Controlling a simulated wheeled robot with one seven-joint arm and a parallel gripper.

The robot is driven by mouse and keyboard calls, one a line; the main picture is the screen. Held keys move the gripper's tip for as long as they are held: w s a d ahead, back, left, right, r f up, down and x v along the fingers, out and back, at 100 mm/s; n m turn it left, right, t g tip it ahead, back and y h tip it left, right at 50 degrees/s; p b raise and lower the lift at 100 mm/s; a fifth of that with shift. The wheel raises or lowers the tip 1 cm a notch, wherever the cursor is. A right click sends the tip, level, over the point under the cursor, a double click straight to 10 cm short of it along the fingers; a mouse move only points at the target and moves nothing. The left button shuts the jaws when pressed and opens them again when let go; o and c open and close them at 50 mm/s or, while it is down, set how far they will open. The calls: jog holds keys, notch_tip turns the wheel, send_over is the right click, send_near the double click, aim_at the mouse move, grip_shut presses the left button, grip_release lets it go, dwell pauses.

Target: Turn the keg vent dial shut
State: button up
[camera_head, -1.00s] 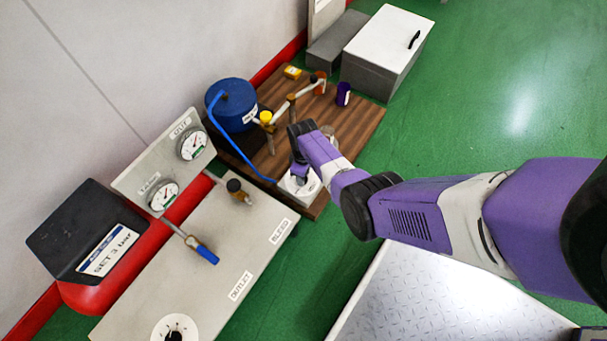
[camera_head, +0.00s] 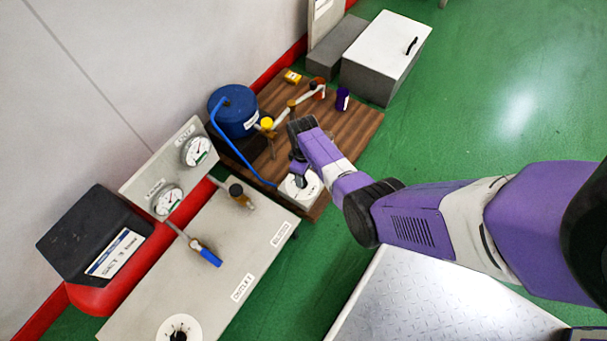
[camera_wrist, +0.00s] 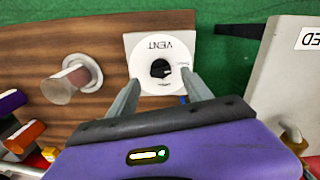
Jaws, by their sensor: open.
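The vent dial is a round white plate with a dark knob (camera_wrist: 160,69) at its centre and the word VENT, upside down, in the wrist view. In the head view the white dial plate (camera_head: 309,188) sits at the near corner of the wooden board, partly hidden by my gripper. My gripper (camera_wrist: 158,80) is open, its two grey fingers pointing at the dial, one on each side of the knob. I cannot tell whether they touch it. In the head view my gripper (camera_head: 300,178) is right over the dial. The blue keg (camera_head: 232,108) stands behind it with a blue hose.
A clear cylinder (camera_wrist: 68,82) stands beside the dial on the wooden board (camera_head: 345,130). A grey bench (camera_head: 222,262) with gauges and a blue-handled valve (camera_head: 206,252) is at left. A grey-white box (camera_head: 388,55) stands at the back.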

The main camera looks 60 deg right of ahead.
jog(key=shift+r+p, duration=0.6)
jog(key=shift+r, duration=0.9)
